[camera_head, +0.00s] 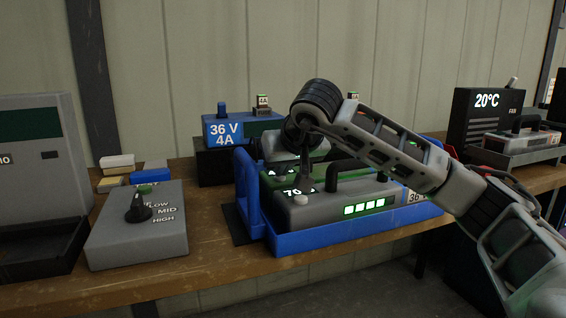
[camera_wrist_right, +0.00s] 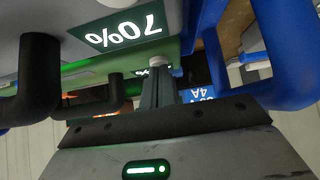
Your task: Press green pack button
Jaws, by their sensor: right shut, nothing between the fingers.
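The green pack (camera_wrist_right: 88,72) lies behind a grey pack (camera_head: 345,192); in the head view it is mostly hidden by the grey pack and my arm. In the right wrist view a pale round button (camera_wrist_right: 156,62) stands on the green pack, beside its partly covered display. My right gripper (camera_head: 304,187) points down over the packs, fingers shut and empty. In the right wrist view its fingertips (camera_wrist_right: 158,76) overlap the button's near edge; whether they touch it I cannot tell. My left gripper is not in view.
The grey pack has a 70% display, green bars, a black handle and its own pale button (camera_head: 301,200). A blue cradle (camera_head: 330,238) surrounds the packs. A grey LOW/MID/HIGH dial box (camera_head: 110,240) and a blue 36 V 4A charger (camera_head: 222,130) stand nearby on the wooden bench.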

